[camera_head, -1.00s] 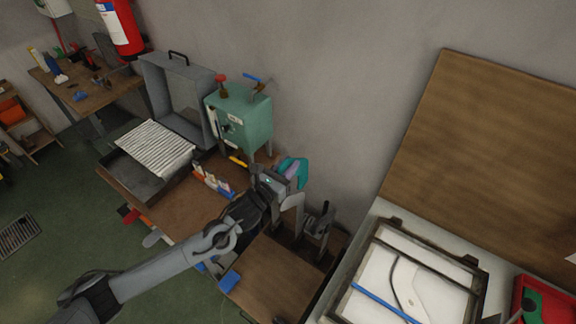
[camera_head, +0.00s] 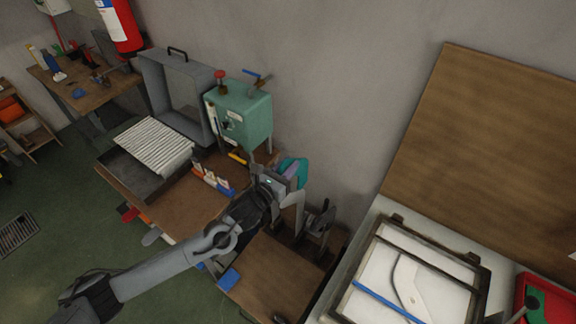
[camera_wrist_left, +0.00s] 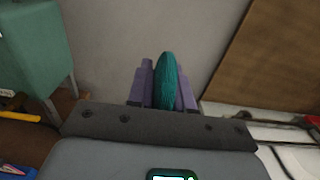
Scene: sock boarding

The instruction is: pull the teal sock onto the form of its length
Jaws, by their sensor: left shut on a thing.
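The teal sock (camera_head: 301,168) is held in my left gripper (camera_head: 292,174), above the wooden bench near the wall. In the left wrist view the sock (camera_wrist_left: 166,82) stands up between the purple fingers of the gripper (camera_wrist_left: 165,90), which are shut on it. Grey upright forms stand on the bench just below and right of the gripper; one form (camera_head: 322,218) shows clearly, and others are partly hidden by the gripper and arm. I cannot tell whether the sock touches a form. My right gripper is not in view.
A teal machine (camera_head: 240,118) stands on the bench left of the gripper. A ribbed tray (camera_head: 152,147) lies further left. A framed white panel (camera_head: 408,278) is at the lower right, and a large brown board (camera_head: 490,160) is on the wall side.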

